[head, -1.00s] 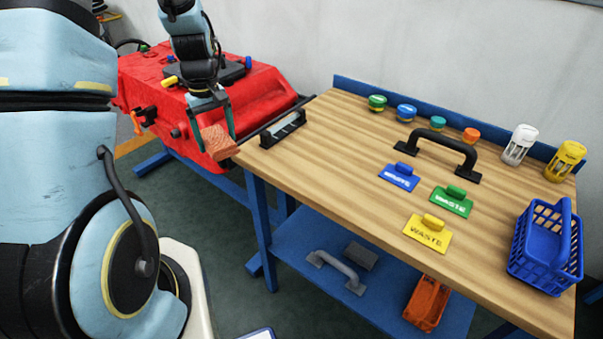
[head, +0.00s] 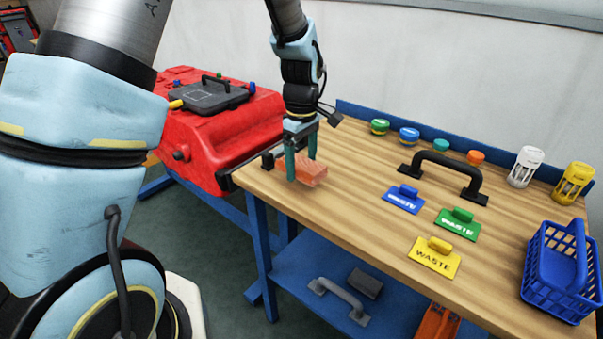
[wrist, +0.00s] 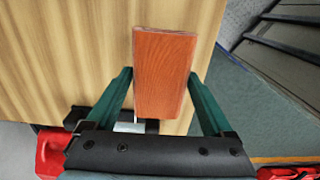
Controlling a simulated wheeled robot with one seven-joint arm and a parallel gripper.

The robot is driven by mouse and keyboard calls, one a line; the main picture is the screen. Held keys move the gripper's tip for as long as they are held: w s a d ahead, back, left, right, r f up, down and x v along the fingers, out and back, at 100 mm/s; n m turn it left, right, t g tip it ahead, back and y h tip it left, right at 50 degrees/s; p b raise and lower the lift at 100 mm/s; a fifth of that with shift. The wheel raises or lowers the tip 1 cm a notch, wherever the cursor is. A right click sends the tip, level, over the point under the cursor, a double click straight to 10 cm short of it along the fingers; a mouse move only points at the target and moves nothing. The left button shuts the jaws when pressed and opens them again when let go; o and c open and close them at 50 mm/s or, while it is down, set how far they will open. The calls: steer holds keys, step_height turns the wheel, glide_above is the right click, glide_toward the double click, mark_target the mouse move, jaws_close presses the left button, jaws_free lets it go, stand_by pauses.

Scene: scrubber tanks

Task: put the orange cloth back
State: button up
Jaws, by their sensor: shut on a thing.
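The orange cloth (head: 314,176) looks like a flat, folded orange block. My gripper (head: 301,168) is shut on it, with a green finger on each side, above the left end of the wooden table. In the wrist view the cloth (wrist: 164,75) stands out between the two fingers. A black holder (head: 268,160) at the table's left edge is mostly hidden behind the gripper and cloth. Part of the holder (wrist: 90,116) shows below the cloth in the wrist view. I cannot tell whether the cloth touches the table.
The wooden table (head: 350,200) carries a black handle (head: 446,163), blue, green and yellow labelled plates, several small coloured caps, a white and a yellow canister, and a blue basket (head: 560,270). A red machine (head: 225,140) stands at the left. A blue shelf below holds a grey handle.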

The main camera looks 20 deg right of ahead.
mark_target(301, 163)
steer(key=shift+f+p, duration=0.35)
steer(key=shift+f, duration=1.5)
steer(key=o, duration=1.2)
steer(key=shift+f, duration=0.1)
step_height(301, 163, up, 12)
steer(key=shift+r+b, duration=0.15)
steer(key=shift+b, duration=0.9)
steer(key=s+a+m, duration=0.1)
steer(key=a+m, duration=0.1)
steer(key=a, duration=0.8)
steer(key=s+a+f+m+t, duration=0.1)
steer(key=a+m, duration=0.1)
steer(key=a, duration=0.8)
steer(key=s+a+f+m, duration=0.1)
steer(key=s+a+m, duration=0.1)
steer(key=a, duration=0.8)
steer(key=shift+a+f+m+t, duration=0.15)
steer(key=shift+m+t, duration=0.15)
steer(key=shift+m, duration=0.2)
